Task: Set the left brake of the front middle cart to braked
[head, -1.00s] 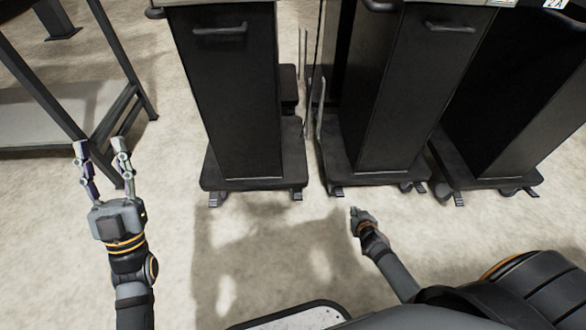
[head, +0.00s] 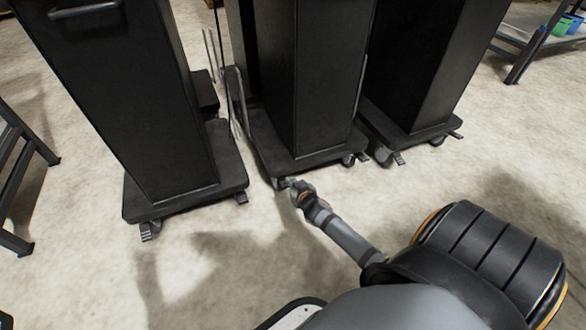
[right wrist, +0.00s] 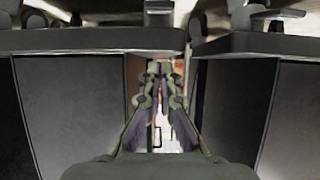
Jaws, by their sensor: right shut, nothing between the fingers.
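The front middle cart (head: 318,90) is a tall black box on a dark wheeled base (head: 312,156). My right gripper (head: 285,183) is shut and empty, low at the front left corner of that base. It hides most of the left brake there, so I cannot tell the brake's position or whether I touch it. In the right wrist view, which looks upside down, the shut fingers (right wrist: 160,75) point at the gap between two cart bases. A caster with a tab (right wrist: 158,16) shows just above them. My left gripper is out of the head view.
A black cart (head: 130,100) stands to the left, with brake tabs (head: 148,231) at its front, and another cart (head: 420,65) stands to the right. Narrow gaps separate the bases. A shelf frame (head: 18,170) is at the left edge. The floor (head: 190,270) in front is clear.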

